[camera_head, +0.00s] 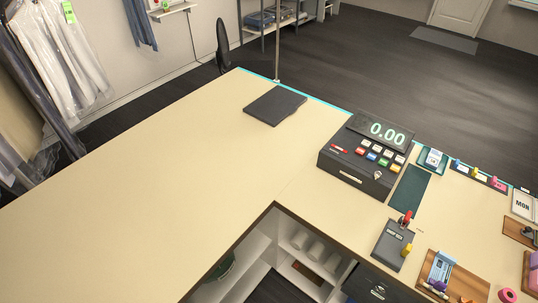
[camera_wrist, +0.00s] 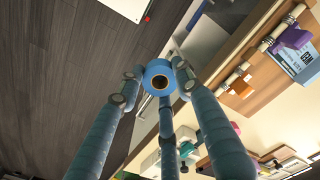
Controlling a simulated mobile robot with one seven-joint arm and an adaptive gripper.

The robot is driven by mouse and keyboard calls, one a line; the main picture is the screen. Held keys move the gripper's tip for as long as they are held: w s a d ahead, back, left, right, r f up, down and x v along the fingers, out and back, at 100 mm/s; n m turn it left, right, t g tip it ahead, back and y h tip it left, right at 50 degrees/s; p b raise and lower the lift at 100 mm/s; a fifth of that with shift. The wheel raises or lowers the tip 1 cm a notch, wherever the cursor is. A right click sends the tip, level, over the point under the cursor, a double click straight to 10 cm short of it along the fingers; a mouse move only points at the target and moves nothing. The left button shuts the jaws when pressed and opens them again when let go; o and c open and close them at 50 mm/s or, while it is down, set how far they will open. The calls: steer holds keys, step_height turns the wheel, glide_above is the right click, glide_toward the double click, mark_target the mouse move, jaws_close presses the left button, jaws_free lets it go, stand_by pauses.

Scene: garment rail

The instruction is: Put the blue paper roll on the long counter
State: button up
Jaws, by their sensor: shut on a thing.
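The blue paper roll (camera_wrist: 157,67) shows in the wrist view, end-on, with a dark hole in its middle. My gripper (camera_wrist: 158,88) is shut on it, its teal fingers around the roll. In the head view neither my gripper nor the blue roll shows. The long counter (camera_head: 170,165) is a cream top with a wide bare stretch at the left and middle. In the wrist view the counter top (camera_wrist: 262,122) lies to the right of the held roll, and the roll appears apart from it.
A dark flat pad (camera_head: 274,105) lies on the counter's far part. A cash register (camera_head: 365,155), a card reader (camera_head: 393,245), a wooden tray (camera_head: 470,283) and a pink roll (camera_head: 507,295) take up the right part. White rolls (camera_head: 318,250) sit on a shelf below.

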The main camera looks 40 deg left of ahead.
step_height(320, 180, up, 4)
steer(key=shift+f, duration=0.2)
steer(key=shift+w+a+r, duration=0.15)
steer(key=shift+r, duration=0.1)
steer(key=shift+w+a, duration=0.2)
steer(key=shift+w, duration=0.1)
steer(key=w+a+r+n+p, duration=0.1)
steer(key=w+a+n, duration=0.1)
steer(key=w+a, duration=1)
steer(key=w+a+r+n+p, duration=0.15)
steer(key=w+a, duration=0.65)
steer(key=a, duration=0.8)
steer(key=a+n, duration=0.3)
steer(key=a, duration=2.1)
steer(key=s+a+f+n, duration=0.1)
steer(key=s+a+f, duration=0.1)
steer(key=s+a, duration=0.4)
steer(key=s+a+f+n+p, duration=0.1)
steer(key=s+a, duration=0.5)
steer(key=a, duration=1)
steer(key=s+a+f+n+p, duration=0.1)
steer(key=s+a+f, duration=0.2)
steer(key=a, duration=0.9)
steer(key=shift+s+f, duration=0.15)
steer(key=shift+s, duration=0.65)
steer(key=shift+s+f, duration=0.1)
steer(key=shift+s, duration=0.7)
steer(key=shift+f+n, duration=0.25)
steer(key=shift+f, duration=0.35)
